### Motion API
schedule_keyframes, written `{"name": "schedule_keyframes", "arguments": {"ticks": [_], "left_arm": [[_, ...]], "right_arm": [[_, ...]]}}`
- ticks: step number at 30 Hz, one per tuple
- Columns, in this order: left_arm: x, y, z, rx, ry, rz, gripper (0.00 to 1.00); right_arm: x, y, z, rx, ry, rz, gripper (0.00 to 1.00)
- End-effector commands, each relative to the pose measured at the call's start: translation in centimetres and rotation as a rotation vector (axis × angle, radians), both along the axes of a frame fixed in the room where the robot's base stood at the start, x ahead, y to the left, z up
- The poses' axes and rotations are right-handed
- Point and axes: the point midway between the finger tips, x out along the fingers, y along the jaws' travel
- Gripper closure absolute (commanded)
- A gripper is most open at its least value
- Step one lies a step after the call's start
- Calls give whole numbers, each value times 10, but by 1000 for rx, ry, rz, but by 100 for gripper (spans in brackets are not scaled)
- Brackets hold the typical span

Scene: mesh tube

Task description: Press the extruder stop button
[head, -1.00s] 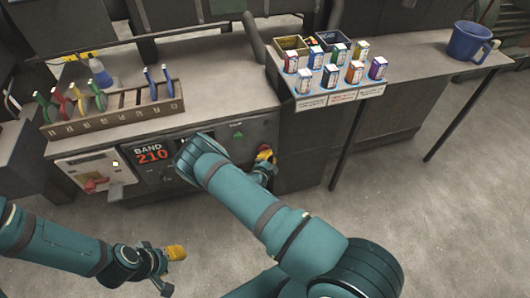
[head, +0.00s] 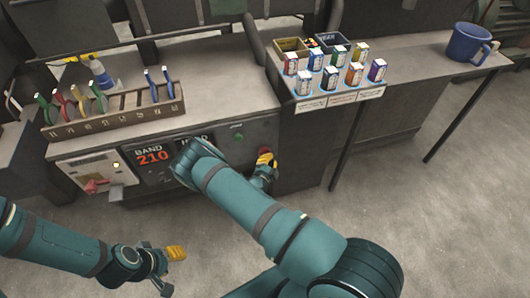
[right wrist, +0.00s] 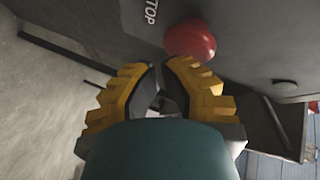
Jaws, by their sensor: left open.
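The red stop button (right wrist: 190,40) shows in the right wrist view, beside part of a white label reading "TOP" on the dark machine front. In the head view a bit of the red button (head: 264,149) shows just behind my right fingertips. My right gripper (right wrist: 160,72) has its yellow fingers drawn together with nothing between them, just short of the button. It also shows in the head view (head: 265,158) at the right end of the machine front. I cannot tell whether it touches the button. My left gripper (head: 174,253) is open and empty, low over the floor.
The machine front carries a "BAND 210" display (head: 153,155), a green marker (head: 238,137) and a pale panel with a red handle (head: 95,185). A tool rack (head: 115,118) stands on top. A side table holds small boxes (head: 330,78) and a blue mug (head: 469,43).

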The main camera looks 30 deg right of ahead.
Motion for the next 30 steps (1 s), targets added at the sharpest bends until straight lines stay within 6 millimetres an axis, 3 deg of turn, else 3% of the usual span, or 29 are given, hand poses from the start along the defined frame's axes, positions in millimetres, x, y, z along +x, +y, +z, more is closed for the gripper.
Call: {"name": "schedule_keyframes", "arguments": {"ticks": [15, 30], "left_arm": [[0, 0, 5, 0, 0, 0, 53], [0, 0, 22, 0, 0, 0, 53]], "right_arm": [[-10, 2, 0, 1, 2, -1, 100], [-51, 12, 1, 1, 2, -1, 100]]}}
